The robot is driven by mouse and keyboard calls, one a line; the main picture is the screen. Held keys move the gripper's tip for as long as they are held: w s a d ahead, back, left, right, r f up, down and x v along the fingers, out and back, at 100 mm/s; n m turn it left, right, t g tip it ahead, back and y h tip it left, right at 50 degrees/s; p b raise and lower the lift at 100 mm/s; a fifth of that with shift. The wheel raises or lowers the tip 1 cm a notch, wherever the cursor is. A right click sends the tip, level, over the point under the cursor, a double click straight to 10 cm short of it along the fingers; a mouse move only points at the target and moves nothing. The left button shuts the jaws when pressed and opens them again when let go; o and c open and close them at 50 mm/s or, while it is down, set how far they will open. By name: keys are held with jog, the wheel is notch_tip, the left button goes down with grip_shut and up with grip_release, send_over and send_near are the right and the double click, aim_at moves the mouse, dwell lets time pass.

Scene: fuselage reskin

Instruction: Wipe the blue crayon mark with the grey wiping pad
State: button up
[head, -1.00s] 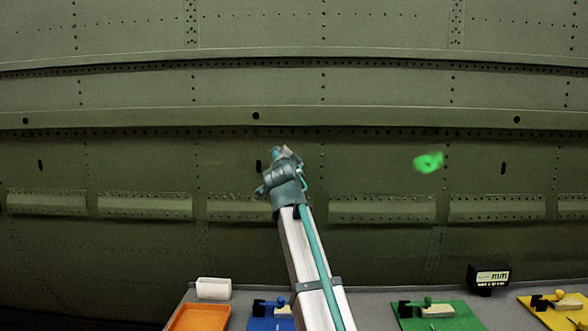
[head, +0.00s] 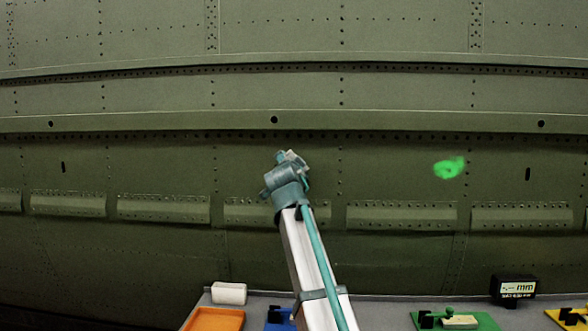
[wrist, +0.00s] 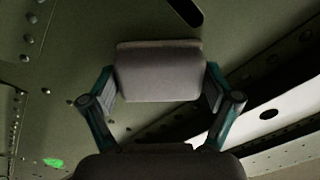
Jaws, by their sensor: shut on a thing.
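My gripper (wrist: 160,82) is shut on the grey wiping pad (wrist: 158,72), one finger on each side of it. In the head view my gripper (head: 286,165) is raised in front of the fuselage skin (head: 400,165). The pad is mostly hidden there by the wrist. I cannot tell whether the pad touches the skin. No blue crayon mark shows in either view. A bright green mark (head: 449,167) is on the skin to the right of my gripper, and a green patch (wrist: 53,163) shows at lower left in the wrist view.
A grey bench (head: 385,306) runs along the bottom. On it are an orange tray (head: 214,320), a white block-like container (head: 229,293), a green board (head: 484,321), a yellow board (head: 568,318), partly hidden blue item (head: 279,322) and a black "mm" display (head: 514,288). Ribs cross the skin.

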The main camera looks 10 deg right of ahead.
jog(key=v, duration=0.6)
dwell(0.3)
jog(key=shift+b, duration=0.3)
jog(key=shift+v, duration=1.5)
